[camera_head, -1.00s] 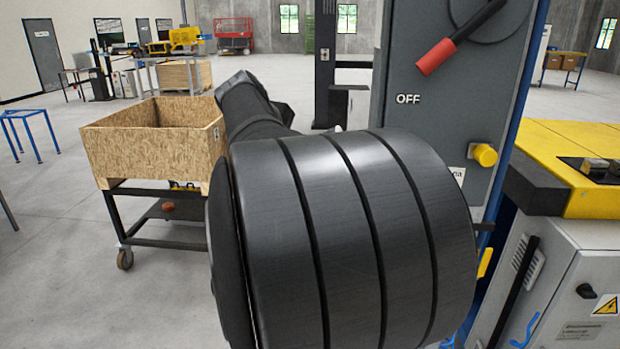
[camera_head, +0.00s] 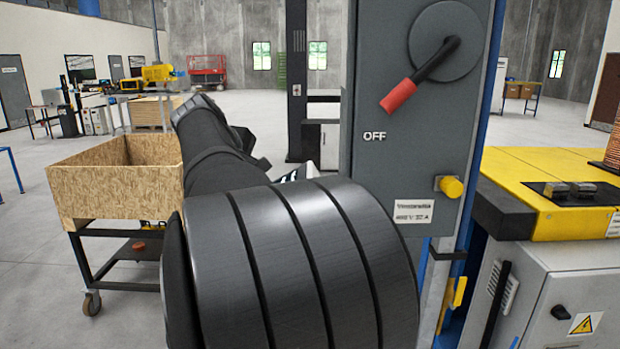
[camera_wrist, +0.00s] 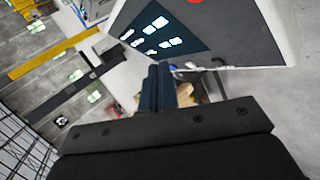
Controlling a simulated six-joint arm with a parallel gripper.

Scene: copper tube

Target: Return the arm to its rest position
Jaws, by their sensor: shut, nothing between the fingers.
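My gripper (camera_wrist: 160,86) shows in the wrist view as two dark fingers lying side by side, shut with nothing between them. My dark ribbed arm fills the lower middle of the head view and reaches away towards the back left. It hides the gripper in that view. Beyond the fingertips, the wrist view shows a tilted grey panel with a dark reflective area (camera_wrist: 165,32) and a small patch of brown. I cannot tell how far the fingers are from these.
A grey cabinet with a red-handled switch (camera_head: 399,95) marked OFF and a yellow knob (camera_head: 452,187) stands close right of my arm. A wooden crate (camera_head: 113,192) on a wheeled cart is at left. A yellow-topped machine (camera_head: 560,225) is at right. Open floor lies behind.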

